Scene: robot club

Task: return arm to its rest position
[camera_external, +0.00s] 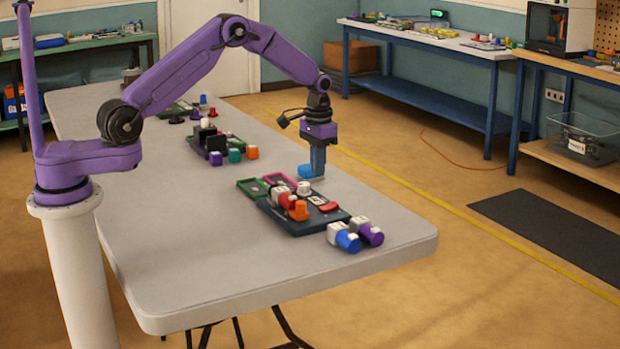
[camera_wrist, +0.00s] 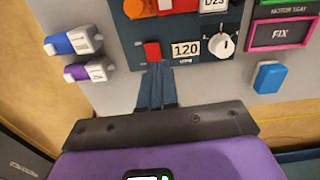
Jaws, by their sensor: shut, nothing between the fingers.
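My gripper (camera_external: 318,168) hangs from the purple arm, pointing down over the far edge of the grey table (camera_external: 205,265). Its blue fingers are together and empty; they also show in the wrist view (camera_wrist: 156,85). A light blue block (camera_external: 307,174) shows beside the fingertips in the external view. In the wrist view the block (camera_wrist: 270,77) lies well to the right of the fingers, apart from them. The fingers show in front of the near edge of a dark panel (camera_wrist: 132,38); their height above it is hard to tell.
The panel bears a red piece (camera_wrist: 152,51), a white knob (camera_wrist: 222,45) and a "120" label. A pink-framed "FIX" tile (camera_wrist: 282,34) is beside it. Blue (camera_external: 348,241) and purple (camera_external: 370,235) capped pieces lie near the table's right end. The table's near side is clear.

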